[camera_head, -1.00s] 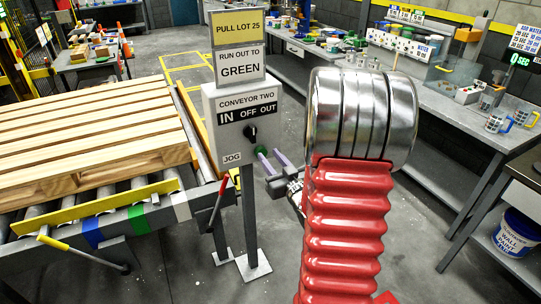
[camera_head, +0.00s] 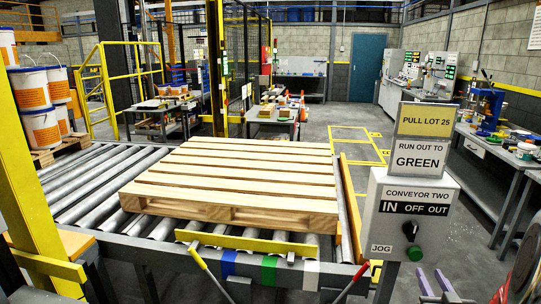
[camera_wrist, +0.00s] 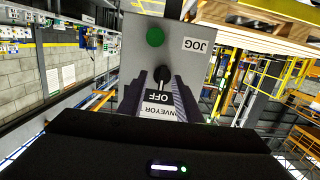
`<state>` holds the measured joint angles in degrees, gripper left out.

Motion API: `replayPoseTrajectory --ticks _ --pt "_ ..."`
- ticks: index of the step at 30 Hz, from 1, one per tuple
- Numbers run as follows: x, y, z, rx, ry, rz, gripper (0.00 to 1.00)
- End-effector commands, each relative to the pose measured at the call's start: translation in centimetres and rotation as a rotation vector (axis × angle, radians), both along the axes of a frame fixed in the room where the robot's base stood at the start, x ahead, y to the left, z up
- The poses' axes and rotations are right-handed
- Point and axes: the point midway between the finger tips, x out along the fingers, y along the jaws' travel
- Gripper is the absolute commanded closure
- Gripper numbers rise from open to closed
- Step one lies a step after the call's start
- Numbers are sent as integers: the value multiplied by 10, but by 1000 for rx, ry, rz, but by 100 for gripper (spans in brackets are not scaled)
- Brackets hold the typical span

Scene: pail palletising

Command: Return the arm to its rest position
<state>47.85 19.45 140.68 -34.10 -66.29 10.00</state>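My gripper (camera_head: 436,285) shows at the bottom right of the head view, just below the grey control box (camera_head: 383,208). Its two purple fingers are apart with nothing between them. In the wrist view my gripper (camera_wrist: 160,88) faces the box, with the black selector knob (camera_wrist: 163,73) seen between the fingertips and a green button (camera_wrist: 155,37) beyond. A gap to the box seems to show, but its size is unclear. In the head view the box carries the knob (camera_head: 410,230), the green button (camera_head: 415,254) and the words IN, OFF, OUT. Most of my arm is out of view.
A wooden pallet (camera_head: 235,185) lies on the roller conveyor (camera_head: 90,180), behind a yellow bar (camera_head: 245,243). Stacked pails (camera_head: 38,110) stand at the left. A workbench (camera_head: 490,150) runs along the right. Open floor (camera_head: 325,125) lies beyond the box.

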Motion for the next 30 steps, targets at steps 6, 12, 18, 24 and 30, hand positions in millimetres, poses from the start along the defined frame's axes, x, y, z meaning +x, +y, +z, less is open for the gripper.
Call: replayPoseTrajectory --ticks 6,12,18,24,30 --pt "-23 -17 -59 61 239 -93 69" --pt "-51 -24 -89 112 437 -174 69" --pt "-75 -13 -99 156 608 -223 69" --pt "-95 11 -94 198 758 -247 69" --pt "-115 48 -79 241 891 -247 69"
